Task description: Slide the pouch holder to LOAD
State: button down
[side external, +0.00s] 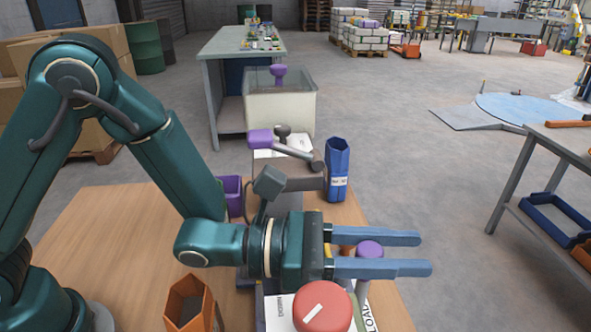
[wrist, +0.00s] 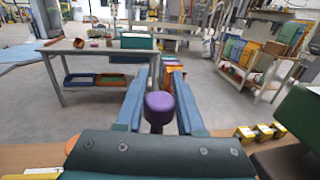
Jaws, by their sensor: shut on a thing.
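My gripper (side external: 424,253) reaches to the right over the station with its two long blue-grey fingers. A purple knob (side external: 369,249) on a short post sits between the fingers, well behind their tips, and they are shut on it. The knob (wrist: 159,106) also stands between the fingers (wrist: 158,76) in the wrist view. The pouch holder under the knob is mostly hidden by my gripper, so I cannot tell its exact position. A white plate with the word LOAD (side external: 369,319) shows partly at the near edge, beside a large red round cap.
The red cap (side external: 322,307) is close below my fingers. An orange bin (side external: 190,304) is on the wooden table (side external: 120,225). A purple bin (side external: 233,194), a blue bin (side external: 337,168) and a purple-handled lever (side external: 260,140) stand behind my wrist. Right of the fingers is open.

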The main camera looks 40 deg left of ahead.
jog(key=shift+s+d+r, duration=0.1)
jog(key=shift+s+d, duration=0.45)
jog(key=shift+d, duration=0.05)
jog(key=c, duration=0.5)
grip_release()
jog(key=shift+w+a, duration=0.1)
